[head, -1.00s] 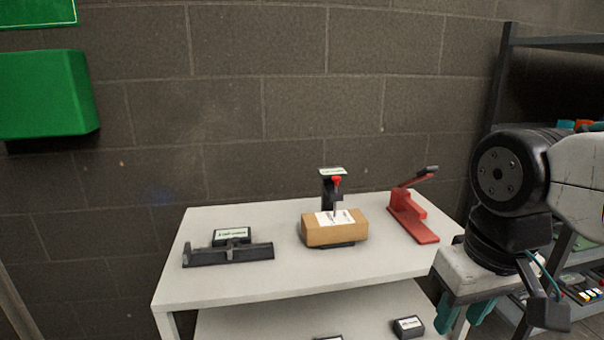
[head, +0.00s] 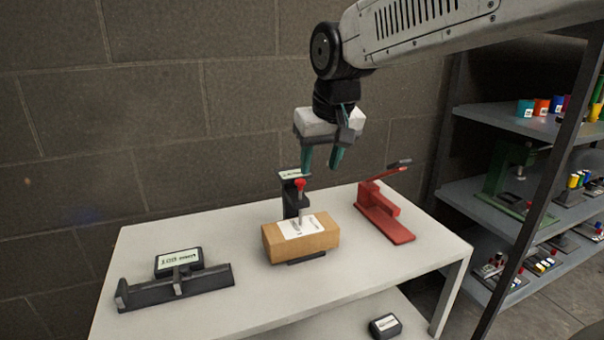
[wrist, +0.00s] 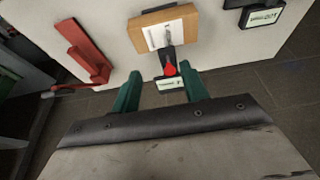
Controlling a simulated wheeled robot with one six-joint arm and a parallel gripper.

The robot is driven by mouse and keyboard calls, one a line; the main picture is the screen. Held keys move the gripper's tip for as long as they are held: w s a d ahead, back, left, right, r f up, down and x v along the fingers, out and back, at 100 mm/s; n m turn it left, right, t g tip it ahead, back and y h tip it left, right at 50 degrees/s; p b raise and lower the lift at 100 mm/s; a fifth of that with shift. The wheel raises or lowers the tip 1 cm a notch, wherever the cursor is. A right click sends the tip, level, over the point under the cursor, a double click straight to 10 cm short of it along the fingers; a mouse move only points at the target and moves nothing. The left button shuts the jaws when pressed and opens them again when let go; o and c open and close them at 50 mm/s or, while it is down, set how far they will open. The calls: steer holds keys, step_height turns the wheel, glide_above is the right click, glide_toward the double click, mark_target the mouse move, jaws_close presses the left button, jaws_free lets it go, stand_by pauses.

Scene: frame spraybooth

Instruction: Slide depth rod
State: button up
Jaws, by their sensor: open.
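A black stand (head: 291,199) with a red knob (head: 300,184) and a thin metal rod (head: 301,211) rises behind a brown block (head: 311,240) on the white table. The rod points down at the white label on the block's top; I cannot tell whether it touches. My gripper (head: 322,163) is open and empty, pointing down above the table, slightly right of the stand and higher. In the wrist view, the red knob (wrist: 169,70) lies between the open green fingers (wrist: 161,84), with the block (wrist: 150,28) beyond.
A black rail (head: 200,284) with a slider and a labelled black box (head: 180,261) lie on the table's left. A red lever tool (head: 385,215) stands at the right. A grey shelf (head: 512,120) holds coloured cups. A small black box (head: 385,326) sits on the lower level.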

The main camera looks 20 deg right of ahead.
glide_toward(300, 180)
steer(key=x, duration=0.8)
steer(key=shift+s, duration=0.1)
steer(key=shift+t, duration=0.3)
